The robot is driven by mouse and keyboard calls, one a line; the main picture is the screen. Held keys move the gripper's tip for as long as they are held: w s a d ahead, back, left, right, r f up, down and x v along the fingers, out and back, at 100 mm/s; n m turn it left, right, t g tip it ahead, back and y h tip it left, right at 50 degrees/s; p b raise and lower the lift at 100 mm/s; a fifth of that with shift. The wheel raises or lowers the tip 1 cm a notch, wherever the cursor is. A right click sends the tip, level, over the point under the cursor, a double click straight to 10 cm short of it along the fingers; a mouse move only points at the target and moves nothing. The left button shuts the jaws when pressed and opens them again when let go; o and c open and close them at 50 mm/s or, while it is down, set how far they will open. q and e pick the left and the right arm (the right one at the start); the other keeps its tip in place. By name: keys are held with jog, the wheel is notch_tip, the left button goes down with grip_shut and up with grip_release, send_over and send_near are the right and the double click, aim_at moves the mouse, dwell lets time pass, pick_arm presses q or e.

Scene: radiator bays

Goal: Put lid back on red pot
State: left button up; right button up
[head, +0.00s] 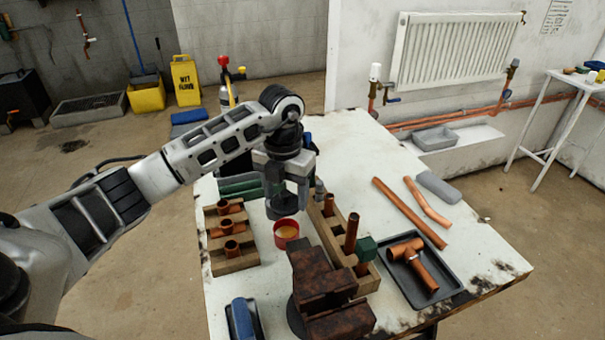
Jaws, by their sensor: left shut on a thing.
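The red pot (286,239) stands open on the white worktable, with orange-brown contents showing inside. My left gripper (286,192) points down just above and behind the pot in the head view. It is shut on a dark round piece that looks like the lid (283,208). The lid appears above the pot's far rim, apart from the pot's near side; the exact gap cannot be told. The fingertips are partly hidden by the gripper body. My right gripper is not in view.
A wooden rack with copper fittings (234,264) stands left of the pot, and a wooden holder with upright pipes (327,232) stands close on its right. A rusty vise (325,285) is in front. A dark tray (447,290) holds a copper tee. The table's right back is mostly clear.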

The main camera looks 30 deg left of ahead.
pick_arm(q)
jog(key=shift+s+f, duration=0.15)
jog(key=shift+f, duration=0.1)
jog(key=shift+s+f+b, duration=0.15)
jog(key=shift+f+b, duration=0.1)
jog(key=shift+b, duration=0.15)
jog(key=shift+f+b, duration=0.3)
notch_tip(320, 180, down, 4)
jog(key=b, duration=0.3)
jog(key=shift+f, duration=0.35)
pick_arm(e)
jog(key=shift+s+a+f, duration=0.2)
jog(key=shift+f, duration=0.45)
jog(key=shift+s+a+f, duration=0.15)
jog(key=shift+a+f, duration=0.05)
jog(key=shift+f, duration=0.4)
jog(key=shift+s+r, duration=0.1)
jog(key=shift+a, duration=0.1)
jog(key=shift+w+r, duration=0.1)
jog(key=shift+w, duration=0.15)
pick_arm(q)
jog(key=shift+f, duration=0.1)
